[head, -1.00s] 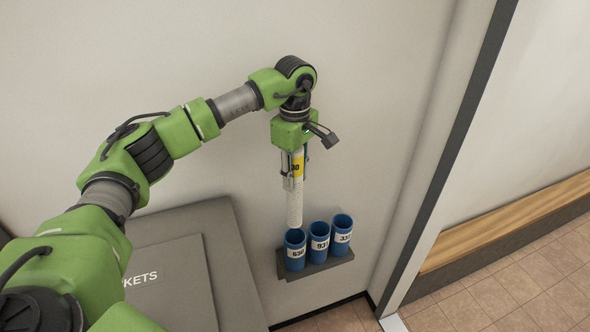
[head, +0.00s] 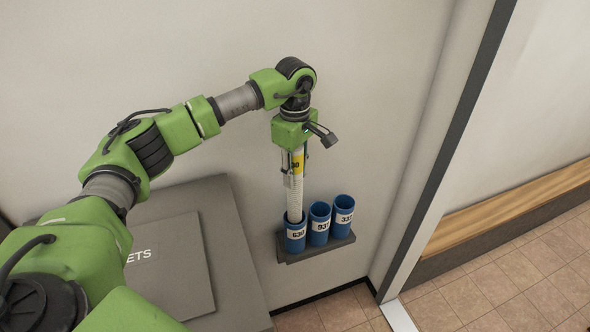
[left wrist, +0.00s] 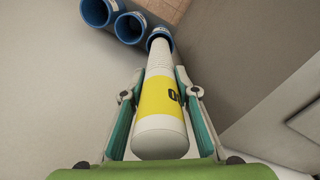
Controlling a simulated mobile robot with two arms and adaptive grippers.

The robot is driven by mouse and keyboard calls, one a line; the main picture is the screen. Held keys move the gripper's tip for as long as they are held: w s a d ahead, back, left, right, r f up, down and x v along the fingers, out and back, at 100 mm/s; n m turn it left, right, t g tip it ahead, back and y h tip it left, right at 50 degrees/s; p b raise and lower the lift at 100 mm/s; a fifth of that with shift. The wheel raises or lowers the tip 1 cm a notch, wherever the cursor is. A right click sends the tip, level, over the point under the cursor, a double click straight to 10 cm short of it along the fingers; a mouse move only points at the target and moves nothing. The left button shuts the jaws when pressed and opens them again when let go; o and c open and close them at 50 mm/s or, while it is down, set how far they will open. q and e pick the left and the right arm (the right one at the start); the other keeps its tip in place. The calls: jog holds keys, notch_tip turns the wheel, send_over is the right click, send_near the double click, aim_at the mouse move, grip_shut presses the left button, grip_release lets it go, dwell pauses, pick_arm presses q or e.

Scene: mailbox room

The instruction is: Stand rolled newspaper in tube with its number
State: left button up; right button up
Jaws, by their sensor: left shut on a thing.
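The rolled newspaper (head: 295,199) is a pale roll with a yellow band whose visible digits end in "30". My left gripper (head: 293,175) is shut on its upper part and holds it upright. Its lower end is at the mouth of the blue tube labelled 630 (head: 295,236) and appears to be just inside it. In the left wrist view the roll (left wrist: 160,110) lies between the two fingers (left wrist: 160,100), its far end at the nearest tube's mouth (left wrist: 159,36). Tube 931 (head: 319,224) and a third tube (head: 343,214), label partly legible, are empty. My right gripper is not in view.
The tubes stand in a row on a dark wall shelf (head: 318,250). A grey box (head: 215,270) with lettering ending "ETS" stands to the left. A dark-edged wall opening and wooden bench (head: 500,213) are on the right.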

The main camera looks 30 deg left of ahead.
aim_at(295, 161)
pick_arm(q)
jog(key=shift+f+b, duration=2.75)
jog(key=shift+f, duration=1.4)
jog(key=o, duration=1.2)
jog(key=shift+o, duration=0.2)
jog(key=shift+r, duration=0.1)
notch_tip(295, 161, up, 12)
jog(key=shift+f, duration=0.1)
